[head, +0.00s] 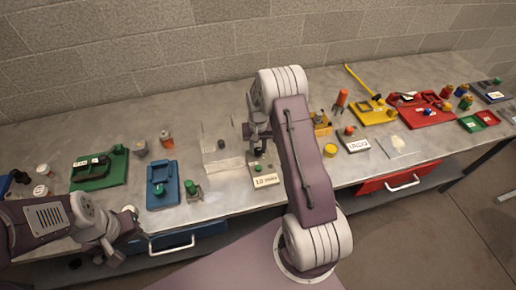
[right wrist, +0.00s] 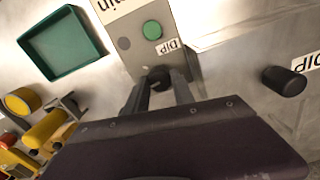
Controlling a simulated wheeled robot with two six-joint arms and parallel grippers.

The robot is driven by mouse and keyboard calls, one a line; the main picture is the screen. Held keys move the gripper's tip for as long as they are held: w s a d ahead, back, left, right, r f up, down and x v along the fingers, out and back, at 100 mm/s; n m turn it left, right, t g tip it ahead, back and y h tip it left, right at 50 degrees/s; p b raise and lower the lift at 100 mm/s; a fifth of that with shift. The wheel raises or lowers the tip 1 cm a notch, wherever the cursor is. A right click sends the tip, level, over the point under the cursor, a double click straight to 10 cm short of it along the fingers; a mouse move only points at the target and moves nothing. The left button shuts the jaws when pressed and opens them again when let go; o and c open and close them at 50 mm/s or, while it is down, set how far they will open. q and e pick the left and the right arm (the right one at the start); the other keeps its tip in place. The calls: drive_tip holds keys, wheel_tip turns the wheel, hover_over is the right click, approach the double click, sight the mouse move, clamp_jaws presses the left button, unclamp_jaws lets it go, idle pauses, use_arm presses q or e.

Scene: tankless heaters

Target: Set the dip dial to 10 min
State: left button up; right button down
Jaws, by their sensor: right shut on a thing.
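The dip timer box (head: 258,169) stands on the bench in the head view, with a white label (head: 266,181) that seems to read 10 min. In the right wrist view the box (right wrist: 135,45) shows a green button (right wrist: 152,30), a DIP tag (right wrist: 168,46) and part of a label ending in "min". My right gripper (right wrist: 158,84) is shut on the dark dial (right wrist: 158,73) at the near end of the box. The dial's pointer is hidden between the fingers. My left gripper (head: 124,238) hangs near the bench's front edge, away from the box; its fingers are unclear.
A clear container (head: 222,158) stands left of the box. A blue fixture (head: 161,186) and a green tray (head: 98,174) lie further left. Yellow and red trays (head: 425,112) fill the right. In the right wrist view a separate black knob (right wrist: 284,82) lies beside the box.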

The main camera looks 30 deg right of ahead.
sight(258, 149)
drive_tip(key=shift+w+d+r+m, duration=0.1)
drive_tip(key=shift+w+r+m, duration=0.15)
drive_tip(key=shift+m, duration=0.35)
drive_tip(key=c, duration=1.4)
unclamp_jaws()
drive_tip(key=o, duration=0.3)
drive_tip(key=shift+f, duration=0.1)
drive_tip(key=shift+o, duration=0.2)
drive_tip(key=shift+s, duration=0.15)
drive_tip(key=shift+f, duration=0.1)
wheel_tip(258, 149, up, 9)
drive_tip(key=b, duration=0.1)
drive_tip(key=shift+b, duration=0.35)
